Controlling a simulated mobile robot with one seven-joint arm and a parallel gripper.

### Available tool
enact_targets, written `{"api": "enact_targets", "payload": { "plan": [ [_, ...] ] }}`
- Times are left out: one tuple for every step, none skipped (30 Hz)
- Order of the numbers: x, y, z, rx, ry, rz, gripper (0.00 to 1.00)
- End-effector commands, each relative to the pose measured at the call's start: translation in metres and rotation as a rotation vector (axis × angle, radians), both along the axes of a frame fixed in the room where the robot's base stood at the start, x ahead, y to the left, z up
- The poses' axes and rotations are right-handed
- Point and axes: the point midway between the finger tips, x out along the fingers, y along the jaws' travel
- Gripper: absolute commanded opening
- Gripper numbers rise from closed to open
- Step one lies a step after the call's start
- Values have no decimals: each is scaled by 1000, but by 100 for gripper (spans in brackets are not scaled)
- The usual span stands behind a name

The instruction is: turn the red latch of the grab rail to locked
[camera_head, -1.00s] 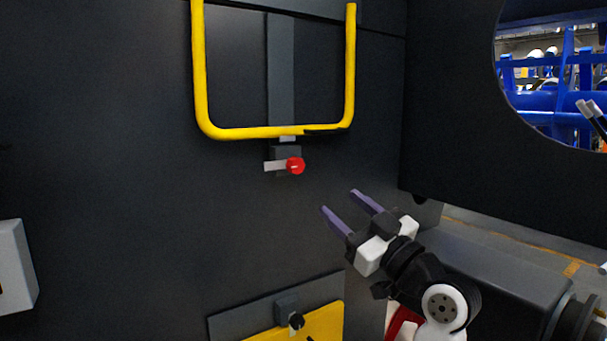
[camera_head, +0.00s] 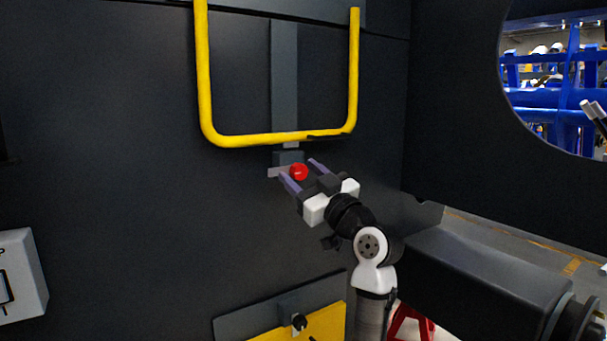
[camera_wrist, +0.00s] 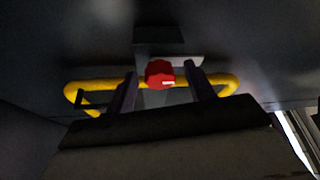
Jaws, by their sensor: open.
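The red latch knob (camera_head: 299,172) sits on the dark panel below the yellow grab rail (camera_head: 268,139). A pale lever plate (camera_head: 277,173) sticks out to the left of the knob. My gripper (camera_head: 303,171) is open, and in the head view its two purple fingers reach to either side of the knob. In the wrist view the red knob (camera_wrist: 160,74) shows between the two fingers (camera_wrist: 160,88), with a visible gap on each side. The grab rail (camera_wrist: 222,92) spans behind it there. Whether the fingers touch the knob cannot be told.
A yellow plate (camera_head: 322,322) with a small dark latch (camera_head: 296,314) is low on the panel. A light grey box (camera_head: 20,276) is at the lower left. A dark wall with a round opening stands at the right. The panel left of the latch is clear.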

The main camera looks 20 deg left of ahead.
Motion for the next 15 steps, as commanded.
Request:
{"api": "enact_targets", "payload": {
  "plan": [
    [0, 0, 0, 0, 0, 0, 53],
    [0, 0, 0, 0, 0, 0, 53],
    [0, 0, 0, 0, 0, 0, 53],
    [0, 0, 0, 0, 0, 0, 53],
    [0, 0, 0, 0, 0, 0, 53],
    [0, 0, 0, 0, 0, 0, 50],
    [0, 0, 0, 0, 0, 0, 46],
    [0, 0, 0, 0, 0, 0, 42],
    [0, 0, 0, 0, 0, 0, 36],
    [0, 0, 0, 0, 0, 0, 32],
    [0, 0, 0, 0, 0, 0, 29],
    [0, 0, 0, 0, 0, 0, 23],
    [0, 0, 0, 0, 0, 0, 19],
    [0, 0, 0, 0, 0, 0, 16],
    [0, 0, 0, 0, 0, 0, 10]
  ]
}}
